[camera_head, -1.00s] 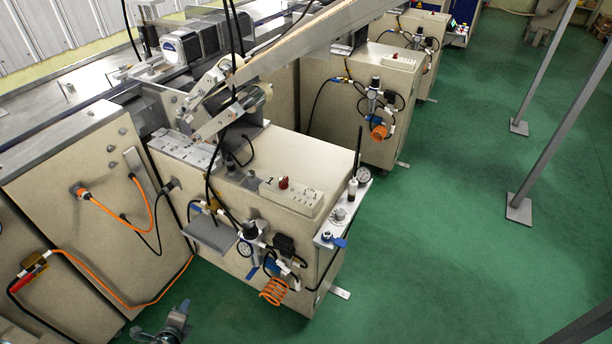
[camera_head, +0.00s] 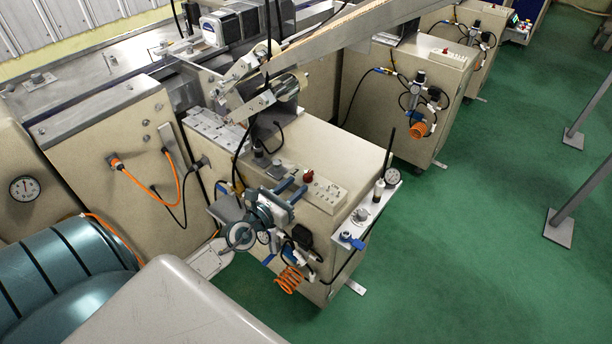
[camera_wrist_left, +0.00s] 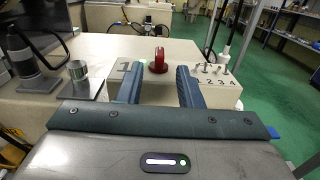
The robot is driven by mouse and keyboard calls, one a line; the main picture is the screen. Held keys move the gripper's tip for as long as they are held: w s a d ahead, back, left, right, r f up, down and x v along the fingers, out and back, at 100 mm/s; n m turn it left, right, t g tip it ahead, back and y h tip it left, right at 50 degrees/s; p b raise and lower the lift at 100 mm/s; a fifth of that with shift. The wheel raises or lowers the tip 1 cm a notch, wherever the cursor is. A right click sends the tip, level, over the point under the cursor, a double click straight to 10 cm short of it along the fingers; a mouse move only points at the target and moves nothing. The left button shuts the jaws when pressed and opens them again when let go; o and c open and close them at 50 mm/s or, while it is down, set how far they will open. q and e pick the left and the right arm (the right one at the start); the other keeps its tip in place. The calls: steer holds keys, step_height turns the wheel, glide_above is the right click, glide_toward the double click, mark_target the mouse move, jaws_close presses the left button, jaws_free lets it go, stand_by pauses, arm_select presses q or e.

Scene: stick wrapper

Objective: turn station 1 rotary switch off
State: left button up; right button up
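In the wrist view my gripper's two blue-grey fingers (camera_wrist_left: 158,84) are spread wide. My right gripper is not in view.
Toggle switches (camera_wrist_left: 211,68) numbered 1 to 4 stand right of the red switch. A metal cylinder (camera_wrist_left: 78,71) is at the left. Green floor (camera_head: 450,240) is open to the right.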

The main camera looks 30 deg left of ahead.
mark_target(304, 179)
arm_select(q)
steer(key=w, duration=0.4)
steer(key=shift+w+d, duration=0.2)
steer(key=shift+w, duration=0.2)
jaws_close()
